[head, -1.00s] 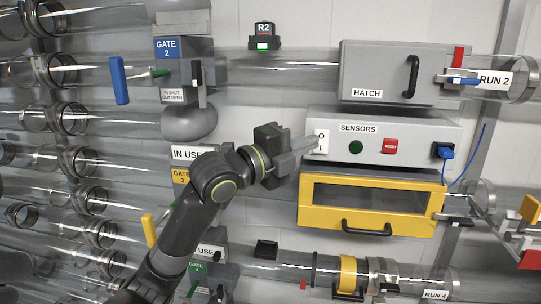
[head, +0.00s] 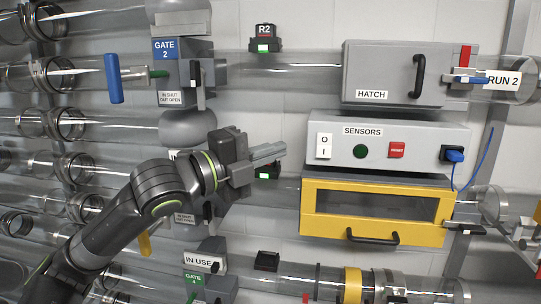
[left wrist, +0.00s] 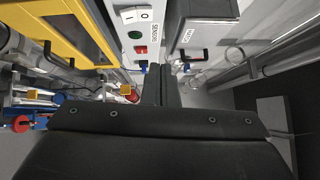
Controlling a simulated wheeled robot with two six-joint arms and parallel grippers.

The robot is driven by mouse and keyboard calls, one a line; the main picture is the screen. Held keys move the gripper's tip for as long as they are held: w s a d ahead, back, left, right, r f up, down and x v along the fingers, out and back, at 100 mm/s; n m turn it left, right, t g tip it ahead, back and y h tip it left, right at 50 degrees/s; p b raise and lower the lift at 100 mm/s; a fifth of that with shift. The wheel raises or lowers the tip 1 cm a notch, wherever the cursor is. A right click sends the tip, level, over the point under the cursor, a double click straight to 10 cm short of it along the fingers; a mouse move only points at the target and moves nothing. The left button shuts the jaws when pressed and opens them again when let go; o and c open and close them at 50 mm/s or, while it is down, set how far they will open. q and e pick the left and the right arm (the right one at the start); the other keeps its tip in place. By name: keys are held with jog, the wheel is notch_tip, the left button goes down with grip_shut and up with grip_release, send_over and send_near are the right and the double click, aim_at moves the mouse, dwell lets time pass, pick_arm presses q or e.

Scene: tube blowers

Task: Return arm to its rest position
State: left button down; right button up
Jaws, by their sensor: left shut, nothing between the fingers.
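My left gripper (head: 270,154) is in the middle of the head view, with its arm coming in from the lower left. Its fingers are shut together with nothing between them and point right. They stop left of the grey sensors box (head: 440,150), apart from it. The white O/I rocker switch (head: 323,146) on that box is fully in sight. In the left wrist view the shut fingers (left wrist: 161,75) stand at the centre, and the same switch (left wrist: 136,15) shows beyond them at the top. My right gripper is not in view.
A grey hatch box (head: 392,75) is above the sensors box, and a yellow-framed drawer (head: 375,232) is below. Clear tubes run across the wall. The blue gate handle (head: 115,78) is at upper left. Gate 3's label is partly hidden behind my arm.

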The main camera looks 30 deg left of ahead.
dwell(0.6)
pick_arm(q)
jog(key=s+a+f+n+g+y, duration=0.1)
jog(key=a+f+n+g+y, duration=0.15)
jog(key=f+n, duration=0.75)
jog(key=s+a+f+n+g+y, duration=0.15)
jog(key=f+y, duration=0.25)
jog(key=f, duration=1.4)
jog(key=s+a+f+n+g+y, duration=0.15)
jog(key=s+f+n+g, duration=0.25)
jog(key=s+f+n, duration=0.55)
jog(key=s+f+n+g+y, duration=0.3)
jog(key=s+f+n+g, duration=0.15)
jog(key=s+f, duration=1)
notch_tip(320, 180, down, 23)
jog(key=s+a+g, duration=0.1)
jog(key=a+g, duration=0.1)
jog(key=s+d+f, duration=0.1)
jog(key=s+f, duration=1.4)
jog(key=f, duration=0.1)
jog(key=shift+s+d+g+h, duration=0.25)
jog(key=shift+s+g+h, duration=0.05)
jog(key=shift+g+h, duration=0.15)
